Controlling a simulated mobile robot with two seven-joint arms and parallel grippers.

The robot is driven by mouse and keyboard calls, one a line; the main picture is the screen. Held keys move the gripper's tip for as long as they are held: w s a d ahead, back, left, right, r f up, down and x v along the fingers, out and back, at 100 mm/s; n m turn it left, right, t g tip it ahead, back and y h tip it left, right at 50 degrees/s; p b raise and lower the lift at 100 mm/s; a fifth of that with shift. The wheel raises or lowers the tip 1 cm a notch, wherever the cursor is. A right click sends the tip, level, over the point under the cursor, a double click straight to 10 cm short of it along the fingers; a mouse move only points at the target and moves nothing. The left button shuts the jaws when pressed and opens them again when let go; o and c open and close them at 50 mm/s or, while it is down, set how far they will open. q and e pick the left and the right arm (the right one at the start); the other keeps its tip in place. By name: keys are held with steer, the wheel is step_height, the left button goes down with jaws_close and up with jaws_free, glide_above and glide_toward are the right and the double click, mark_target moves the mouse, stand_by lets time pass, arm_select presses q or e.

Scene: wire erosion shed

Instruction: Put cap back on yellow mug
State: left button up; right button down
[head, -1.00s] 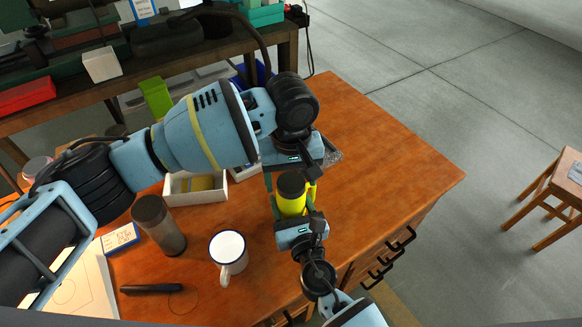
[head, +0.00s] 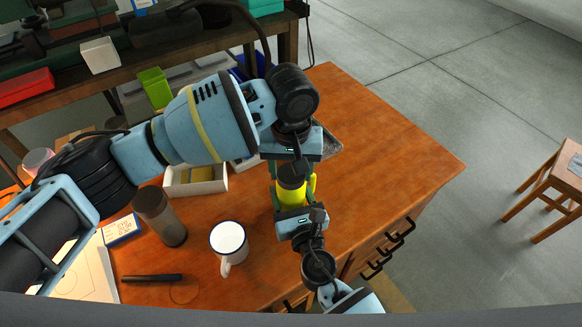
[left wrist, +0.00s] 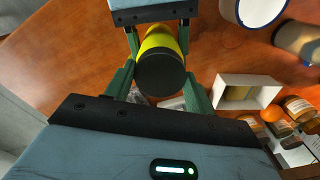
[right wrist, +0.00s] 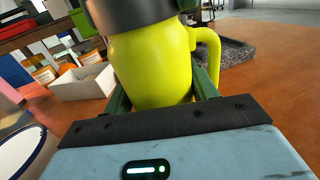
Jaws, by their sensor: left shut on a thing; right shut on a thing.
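The yellow mug (head: 291,194) is upright near the table's right front side, with its handle to the right. It also fills the right wrist view (right wrist: 150,65). My right gripper (head: 292,203) is shut on the mug's body from the front. The dark cap (head: 291,171) is at the top of the mug and shows as a black disc in the left wrist view (left wrist: 161,74). My left gripper (head: 288,177) is shut on the cap from the far side. In the right wrist view the cap's lower edge meets the mug's top; whether it is fully seated I cannot tell.
A white mug (head: 229,240), a dark tumbler (head: 158,215) and a black marker (head: 152,278) stand or lie left of the yellow mug. A white box (head: 196,187) is behind them. The table's right part (head: 400,165) is clear.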

arm_select(q)
steer(key=m, duration=2.5)
steer(key=shift+f, duration=0.1)
steer(key=o, duration=1.2)
steer(key=shift+c, duration=0.2)
step_height(320, 180, up, 12)
arm_select(e)
steer(key=shift+c, duration=1.9)
jaws_free()
